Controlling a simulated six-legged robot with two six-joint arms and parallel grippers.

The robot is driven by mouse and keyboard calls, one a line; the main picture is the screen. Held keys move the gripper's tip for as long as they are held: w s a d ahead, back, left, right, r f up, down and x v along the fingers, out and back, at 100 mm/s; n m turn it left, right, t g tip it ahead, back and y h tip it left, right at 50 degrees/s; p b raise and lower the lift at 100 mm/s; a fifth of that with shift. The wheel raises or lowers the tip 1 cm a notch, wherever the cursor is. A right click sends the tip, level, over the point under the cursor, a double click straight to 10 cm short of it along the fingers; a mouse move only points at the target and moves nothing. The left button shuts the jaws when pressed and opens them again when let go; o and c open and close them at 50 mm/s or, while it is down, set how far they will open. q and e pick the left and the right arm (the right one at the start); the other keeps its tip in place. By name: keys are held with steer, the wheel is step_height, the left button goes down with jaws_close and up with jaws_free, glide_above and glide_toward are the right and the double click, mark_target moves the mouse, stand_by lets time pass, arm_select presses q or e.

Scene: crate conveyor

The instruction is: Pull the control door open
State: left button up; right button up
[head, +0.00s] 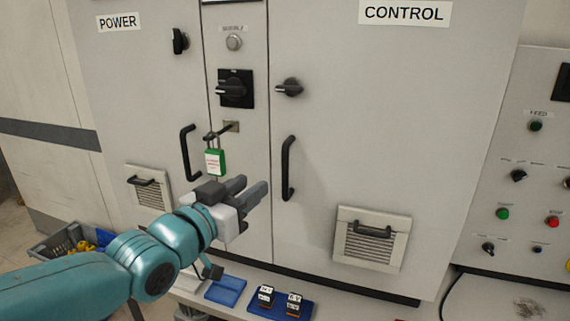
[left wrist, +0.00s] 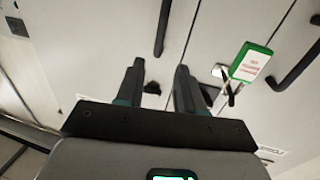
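The control door (head: 400,120) is a large light-grey cabinet door with a CONTROL label, and it looks shut. Its vertical black bar handle (head: 288,168) is near the door's left edge. My left gripper (head: 254,184) is open and empty, in front of the cabinet, a little left of and below that handle. In the left wrist view, the two fingers (left wrist: 160,80) stand apart, with a handle (left wrist: 162,25) that looks like the control door's beyond their tips. A black knob (head: 288,87) sits on the door above the handle. My right gripper is not in view.
The power door (head: 145,80) has its own handle (head: 190,153). A green lock tag (head: 215,162) hangs between the doors. Below are a blue tray (head: 262,309) with small blocks and a grey crate (head: 52,243). A button panel (head: 520,180) stands at the right.

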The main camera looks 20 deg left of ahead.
mark_target(283, 163)
arm_select(q)
steer(key=p+x, duration=0.2)
steer(key=x, duration=1.1)
steer(key=shift+w+d+p, duration=0.1)
steer(key=shift+w+p, duration=0.05)
steer(key=shift+p, duration=0.15)
steer(key=shift+f, duration=0.1)
steer(key=shift+c, duration=0.3)
jaws_close()
